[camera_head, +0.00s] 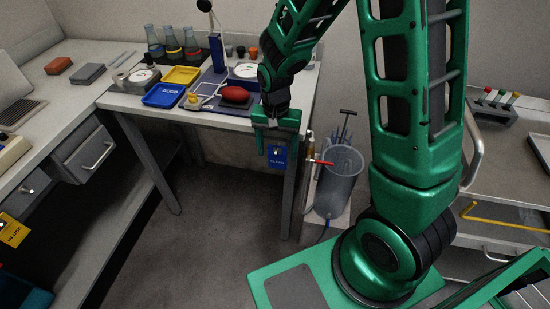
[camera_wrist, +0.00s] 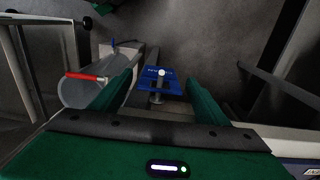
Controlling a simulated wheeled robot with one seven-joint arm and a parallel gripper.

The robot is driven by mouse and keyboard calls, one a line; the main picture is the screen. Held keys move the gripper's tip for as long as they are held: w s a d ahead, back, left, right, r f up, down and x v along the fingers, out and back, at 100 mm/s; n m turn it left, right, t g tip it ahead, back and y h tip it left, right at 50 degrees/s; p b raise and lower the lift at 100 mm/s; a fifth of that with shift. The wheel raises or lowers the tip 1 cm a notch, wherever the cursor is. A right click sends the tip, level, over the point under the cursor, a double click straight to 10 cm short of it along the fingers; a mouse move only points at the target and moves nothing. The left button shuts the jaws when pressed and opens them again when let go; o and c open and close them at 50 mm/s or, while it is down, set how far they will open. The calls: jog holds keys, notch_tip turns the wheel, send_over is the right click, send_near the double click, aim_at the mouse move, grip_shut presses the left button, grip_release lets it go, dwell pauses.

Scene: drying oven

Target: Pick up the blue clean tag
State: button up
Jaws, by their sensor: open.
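The blue clean tag (camera_head: 278,158) hangs by the front right leg of the work table, below the table top. In the wrist view the blue clean tag (camera_wrist: 151,82) lies between the fingertips, with a metal peg or knob in front of it. My gripper (camera_head: 275,152) is at the table's front right corner, close to the tag. In the wrist view my gripper (camera_wrist: 160,85) is open, one green finger on each side of the tag, with gaps between. Neither finger visibly touches it. The head view hides part of the tag's top edge.
A clear cylinder (camera_head: 338,180) with a red-handled valve (camera_head: 322,162) stands just right of the tag. The work table (camera_head: 215,115) carries trays, flasks and a red object. A yellow tag (camera_head: 13,230) hangs on the left bench. The floor (camera_head: 200,240) in front is clear.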

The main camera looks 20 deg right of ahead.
aim_at(277, 158)
jog(key=shift+f, duration=1.25)
jog(key=shift+c, duration=0.4)
jog(key=c, duration=1.1)
jog(key=shift+r, duration=0.1)
